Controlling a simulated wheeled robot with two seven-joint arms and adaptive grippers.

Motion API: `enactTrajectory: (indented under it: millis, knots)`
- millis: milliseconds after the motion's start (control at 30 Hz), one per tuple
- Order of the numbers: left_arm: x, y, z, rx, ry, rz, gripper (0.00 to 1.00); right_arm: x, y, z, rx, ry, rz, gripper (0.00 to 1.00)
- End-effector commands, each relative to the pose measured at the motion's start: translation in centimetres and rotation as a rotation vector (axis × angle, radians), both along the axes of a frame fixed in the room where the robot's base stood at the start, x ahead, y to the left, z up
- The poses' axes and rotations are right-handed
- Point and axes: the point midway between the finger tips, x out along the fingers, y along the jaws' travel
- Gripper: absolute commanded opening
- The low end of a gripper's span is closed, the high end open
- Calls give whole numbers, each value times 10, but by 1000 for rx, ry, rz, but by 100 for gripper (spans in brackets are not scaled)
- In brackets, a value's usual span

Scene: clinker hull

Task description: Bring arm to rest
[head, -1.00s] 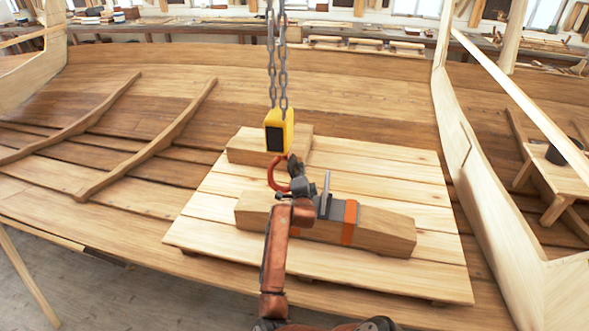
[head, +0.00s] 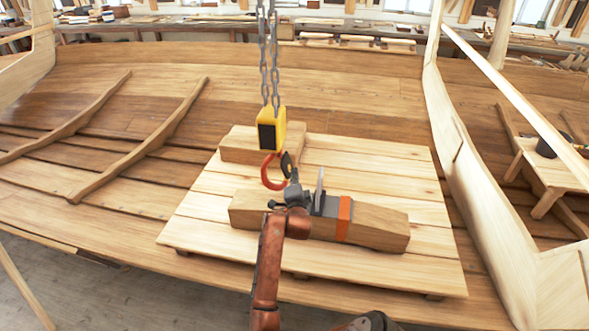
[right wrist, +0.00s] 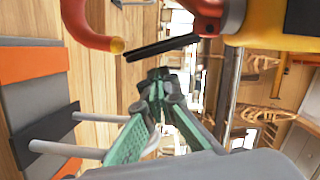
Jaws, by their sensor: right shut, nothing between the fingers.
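My right arm comes up from the bottom of the head view, and its gripper (head: 290,175) is beside the red hook (head: 269,172) under the yellow hoist block (head: 271,130). In the right wrist view the green-padded fingers (right wrist: 155,85) come together with nothing between them. The red hook (right wrist: 95,25) shows there at the upper left, with a dark latch near the fingertips. I cannot tell whether the fingers touch it. My left gripper is not in view.
A timber beam (head: 378,222) with an orange band and grey fitting lies on a plank platform (head: 400,272). A wooden block (head: 235,150) lies behind. Chains (head: 268,60) hang from above. Hull frames (head: 145,150) are at left; a small bench (head: 550,170) stands at right.

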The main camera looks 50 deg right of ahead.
Motion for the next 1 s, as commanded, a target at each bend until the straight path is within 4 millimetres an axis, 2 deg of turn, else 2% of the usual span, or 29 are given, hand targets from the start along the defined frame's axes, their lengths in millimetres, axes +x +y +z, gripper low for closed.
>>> enactTrajectory:
  millis: [200, 467, 633, 767, 867, 1000]
  knots:
    - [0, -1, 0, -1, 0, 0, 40, -14, 15, 1, 2, 0, 1, 0]
    - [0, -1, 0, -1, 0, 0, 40, -16, 15, 1, -2, 5, 1, 0]
    - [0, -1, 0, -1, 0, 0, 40, -27, 18, -9, -68, 116, 40, 0]
    - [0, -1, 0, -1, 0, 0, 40, -43, 33, -33, -186, 327, 138, 0]
    - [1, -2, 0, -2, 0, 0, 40, -57, 56, -61, -287, 518, 248, 0]
    - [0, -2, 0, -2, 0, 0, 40, -87, 99, -112, -417, 788, 439, 0]
